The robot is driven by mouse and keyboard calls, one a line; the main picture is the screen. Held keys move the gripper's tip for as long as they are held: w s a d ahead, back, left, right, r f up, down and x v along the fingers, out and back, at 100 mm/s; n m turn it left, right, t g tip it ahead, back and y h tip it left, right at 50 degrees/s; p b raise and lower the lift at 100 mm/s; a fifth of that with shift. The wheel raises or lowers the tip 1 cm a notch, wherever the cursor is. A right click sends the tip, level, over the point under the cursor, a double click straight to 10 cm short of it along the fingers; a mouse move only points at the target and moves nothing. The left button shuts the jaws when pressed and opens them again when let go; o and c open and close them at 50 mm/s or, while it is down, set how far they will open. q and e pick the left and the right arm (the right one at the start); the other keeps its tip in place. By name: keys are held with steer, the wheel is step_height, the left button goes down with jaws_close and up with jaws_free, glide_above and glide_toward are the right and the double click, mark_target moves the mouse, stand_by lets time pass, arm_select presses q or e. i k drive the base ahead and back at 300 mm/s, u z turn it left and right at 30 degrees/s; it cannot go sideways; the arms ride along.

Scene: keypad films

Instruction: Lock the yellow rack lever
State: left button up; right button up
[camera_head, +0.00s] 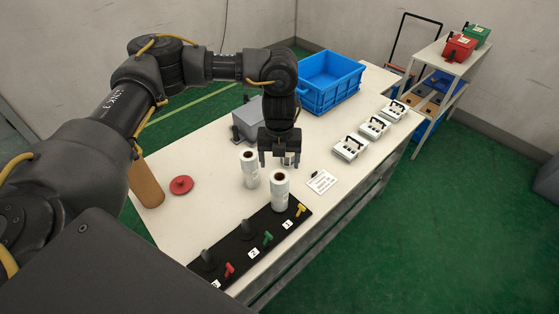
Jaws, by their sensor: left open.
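The black rack (248,250) lies along the near edge of the table. Its yellow lever (300,209) is at the rack's right end, beside the label marked 1. A white film roll (280,192) stands upright on the rack near that lever. The green lever (267,237) and the red lever (229,269) sit further left by empty dark posts. My left gripper (279,161) points down, open, behind the roll and away from the yellow lever. A second roll (249,170) stands to its left. My right gripper is not in view.
A blue crate (330,82) and a grey box (247,122) stand at the back. Several white keypad devices (350,148) line the right side. A white card (321,181) lies right of the rack. A red disc (181,185) and a brown cylinder (146,183) are at left.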

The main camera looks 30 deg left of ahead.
mark_target(302, 208)
steer(key=u, duration=0.05)
steer(key=k, duration=1)
steer(key=z, duration=0.05)
